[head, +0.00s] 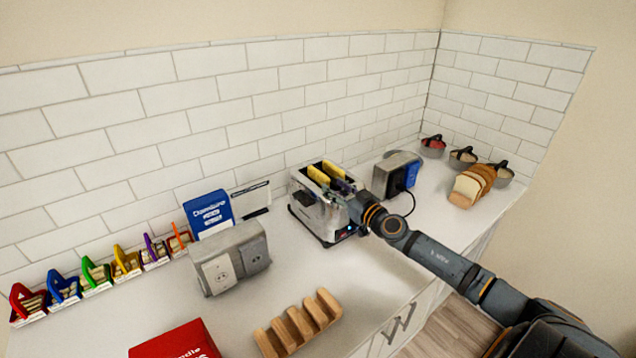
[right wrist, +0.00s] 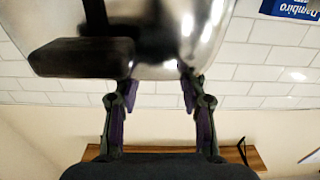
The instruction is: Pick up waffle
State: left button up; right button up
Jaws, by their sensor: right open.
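Two yellow slabs, likely waffles, stand upright in the slots of a chrome toaster (head: 318,212). The left waffle (head: 318,175) and the right waffle (head: 334,169) show their top parts; their lower parts are hidden inside. My right gripper (head: 347,190) is at the toaster's right side, close to the right waffle. In the right wrist view my right gripper (right wrist: 159,86) is open, its two fingers apart against the shiny toaster (right wrist: 215,25). A black lever or knob (right wrist: 82,57) is beside the left finger there. No waffle is visible between the fingers. My left gripper is out of view.
A grey outlet box (head: 230,258) and blue box (head: 208,213) stand left of the toaster. Another outlet box (head: 397,175) stands behind right. Sliced bread (head: 466,190) and bowls (head: 433,147) are farther right. A wooden rack (head: 298,324) and red box (head: 175,340) lie in front.

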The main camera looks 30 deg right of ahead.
aim_at(329, 181)
jog(key=shift+a+r, duration=0.1)
jog(key=shift+w+r+p, duration=0.25)
jog(key=shift+w+p, duration=0.25)
jog(key=shift+w, duration=0.3)
jog(key=w, duration=0.3)
jog(key=shift+w+f, duration=0.2)
jog(key=shift+w, duration=0.3)
jog(key=shift+s, duration=0.15)
jog(key=c, duration=0.5)
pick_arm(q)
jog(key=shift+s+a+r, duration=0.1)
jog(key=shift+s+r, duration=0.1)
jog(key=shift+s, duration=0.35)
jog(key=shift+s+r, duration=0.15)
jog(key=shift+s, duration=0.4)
pick_arm(e)
grip_shut()
